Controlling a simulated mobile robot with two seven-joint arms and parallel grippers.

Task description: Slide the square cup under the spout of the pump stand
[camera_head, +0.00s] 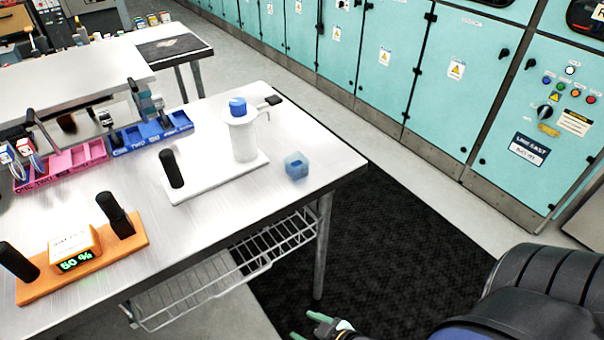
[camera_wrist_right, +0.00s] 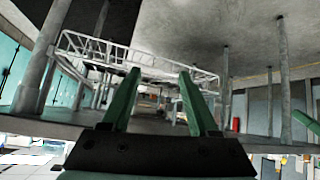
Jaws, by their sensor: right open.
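The square cup (camera_head: 296,165), small, blue and translucent, stands on the metal table near its right edge. It is just right of the pump stand (camera_head: 243,140), apart from its white base. The stand has a clear cylinder, a blue cap, an arm with a dark end pointing right, and a black upright handle. The cup is to the front right of that dark end. My right gripper (camera_head: 322,328) is low at the bottom edge, below and away from the table. Its green fingers are open and empty in the wrist view (camera_wrist_right: 158,100). My left gripper is out of view.
The table (camera_head: 200,225) has a wire shelf (camera_head: 235,265) beneath it, also in the wrist view (camera_wrist_right: 140,62). An orange base (camera_head: 85,262) with a display and black handles stands front left. Pink (camera_head: 70,165) and blue trays (camera_head: 150,133) stand behind. Teal cabinets (camera_head: 385,75) line the back.

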